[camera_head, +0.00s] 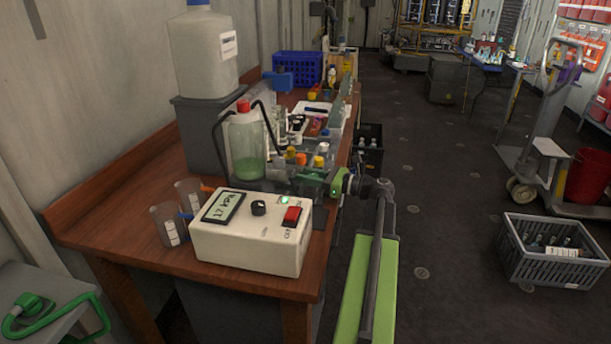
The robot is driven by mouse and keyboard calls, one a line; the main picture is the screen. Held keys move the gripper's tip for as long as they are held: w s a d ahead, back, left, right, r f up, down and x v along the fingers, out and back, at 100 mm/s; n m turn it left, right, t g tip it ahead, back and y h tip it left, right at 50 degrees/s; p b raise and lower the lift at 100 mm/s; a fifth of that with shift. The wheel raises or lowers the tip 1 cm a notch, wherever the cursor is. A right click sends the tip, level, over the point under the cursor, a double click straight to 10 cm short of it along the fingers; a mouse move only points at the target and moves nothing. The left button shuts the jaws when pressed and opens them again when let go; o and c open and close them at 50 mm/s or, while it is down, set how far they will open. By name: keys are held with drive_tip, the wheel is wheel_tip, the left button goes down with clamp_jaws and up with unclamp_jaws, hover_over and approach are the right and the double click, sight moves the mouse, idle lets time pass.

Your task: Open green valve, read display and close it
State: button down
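A white box (252,231) with a display (222,206) stands on the near end of the wooden bench. The display seems to read "17 kPa", in small slanted text. The box has a black knob, a lit green lamp and a red switch. A green part (316,179), which looks like the green valve, is behind the box at the bench's right edge. My gripper (341,182) is at this green part and seems to touch it. Its fingers are too small and overlapped to tell whether they are open or shut. The valve's handle position is unclear.
A bottle with green liquid (247,147), two beakers (168,225) and a large white canister (203,55) stand on the left of the bench. Small capped containers crowd the middle. A grey crate (553,268) and a trolley (530,165) are at the right. The floor between is clear.

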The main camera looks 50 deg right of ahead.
drive_tip(key=c, duration=1.1)
unclamp_jaws()
drive_tip(key=shift+o, duration=0.2)
drive_tip(key=v, duration=1.7)
drive_tip(key=shift+s+d, duration=0.15)
drive_tip(key=shift+d, duration=0.05)
